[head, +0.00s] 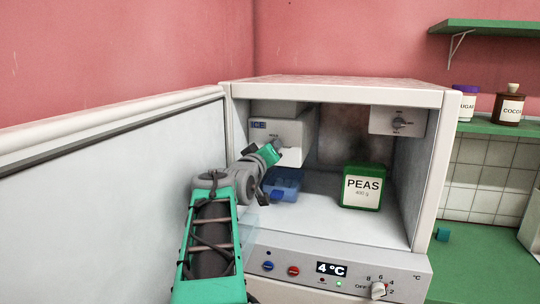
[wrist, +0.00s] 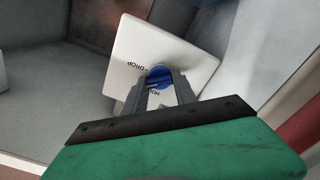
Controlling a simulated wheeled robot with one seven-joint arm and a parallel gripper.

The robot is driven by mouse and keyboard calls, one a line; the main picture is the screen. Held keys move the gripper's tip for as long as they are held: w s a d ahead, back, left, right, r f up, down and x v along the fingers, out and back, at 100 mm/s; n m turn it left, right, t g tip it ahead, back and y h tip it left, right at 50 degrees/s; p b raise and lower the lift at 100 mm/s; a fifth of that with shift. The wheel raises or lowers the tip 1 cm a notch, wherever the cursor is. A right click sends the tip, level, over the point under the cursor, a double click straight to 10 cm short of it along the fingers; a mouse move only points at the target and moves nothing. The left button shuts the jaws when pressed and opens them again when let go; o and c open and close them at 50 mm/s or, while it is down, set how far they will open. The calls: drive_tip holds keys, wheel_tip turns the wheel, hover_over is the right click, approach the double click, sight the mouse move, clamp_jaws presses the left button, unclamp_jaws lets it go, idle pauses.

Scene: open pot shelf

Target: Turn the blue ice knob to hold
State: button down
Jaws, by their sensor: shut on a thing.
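The blue ice knob (wrist: 157,73) sits on the front of the white ice box, marked ICE (head: 292,127), at the upper left inside the freezer. My gripper (head: 276,147) reaches into the freezer; in the wrist view its two grey fingers (wrist: 158,84) are closed on the knob's sides. The words DROP and HOLD show upside down around the knob in the wrist view. In the head view a HOLD label shows above it, but my gripper mostly hides the knob. I cannot tell which word its pointer faces.
A blue tray (head: 285,183) stands below the ice box. A green PEAS box (head: 363,188) stands to the right on the freezer floor. Another dial (head: 398,123) is at upper right. The open door (head: 100,200) fills the left, close to my arm.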

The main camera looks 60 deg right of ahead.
drive_tip(key=n, duration=1)
drive_tip(key=shift+b, duration=0.35)
drive_tip(key=shift+n, duration=0.4)
drive_tip(key=c, duration=1)
unclamp_jaws()
drive_tip(key=shift+a, duration=0.1)
drive_tip(key=s+a+b, duration=0.1)
drive_tip(key=a, duration=0.6)
drive_tip(key=shift+a, duration=0.3)
drive_tip(key=shift+s, duration=0.1)
